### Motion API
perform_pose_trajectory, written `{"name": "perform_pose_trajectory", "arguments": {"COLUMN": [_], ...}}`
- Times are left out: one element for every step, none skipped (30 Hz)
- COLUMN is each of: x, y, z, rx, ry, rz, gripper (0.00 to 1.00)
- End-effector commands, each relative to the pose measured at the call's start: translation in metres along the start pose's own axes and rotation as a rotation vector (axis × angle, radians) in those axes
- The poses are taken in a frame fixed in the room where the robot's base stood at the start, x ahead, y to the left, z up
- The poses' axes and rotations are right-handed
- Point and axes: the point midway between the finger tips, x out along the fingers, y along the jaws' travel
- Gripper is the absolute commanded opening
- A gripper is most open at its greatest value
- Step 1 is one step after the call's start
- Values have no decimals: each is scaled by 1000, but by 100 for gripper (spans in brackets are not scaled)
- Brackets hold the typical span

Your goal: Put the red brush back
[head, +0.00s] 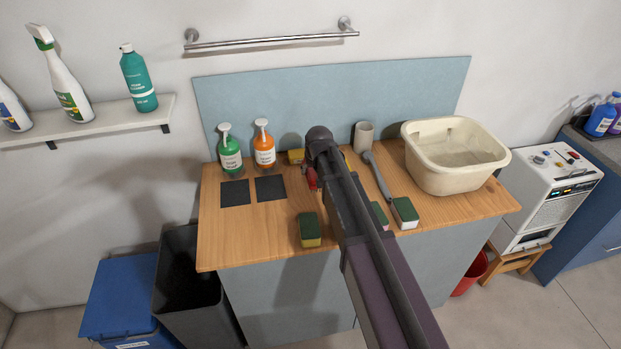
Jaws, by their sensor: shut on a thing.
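My arm reaches over the wooden counter in the head view, and its wrist hides much of my gripper (314,186). A small red part of the red brush (311,177) shows at the gripper, just left of my arm. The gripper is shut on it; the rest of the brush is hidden. A pale grey cup (364,137) stands at the back of the counter (270,235), right of the gripper. A grey long-handled thing (377,176) lies just right of my arm.
A green bottle (230,150) and an orange bottle (264,145) stand behind two dark pads (270,188). Sponges lie at the front, one left (309,229) and one right (405,212) of my arm. A cream basin (450,170) fills the right end.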

Motion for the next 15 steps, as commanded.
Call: {"name": "perform_pose_trajectory", "arguments": {"x": [8, 10, 14, 16, 18, 20, 22, 23, 24, 25, 25, 25, 25, 25, 25], "y": [0, 0, 0, 0, 0, 0, 0, 0, 1, 1, 1, 1, 1, 1, 1], "z": [3, 4, 6, 7, 7, 8, 9, 10, 10, 10, 10, 10, 10, 10, 10], "rx": [0, 0, 0, 0, 0, 0, 1, 1, 1, 1, 1, 1, 1, 1, 1], "ry": [0, 0, 0, 0, 0, 0, 0, 0, 0, 0, 0, 0, 0, 0, 0], "rz": [0, 0, 0, 0, 0, 0, 0, 0, 0, 0, 0, 0, 0, 0, 0], "gripper": [35, 35, 35, 35, 35, 35, 35, 35, 35, 35, 35, 35, 35, 35, 35]}}
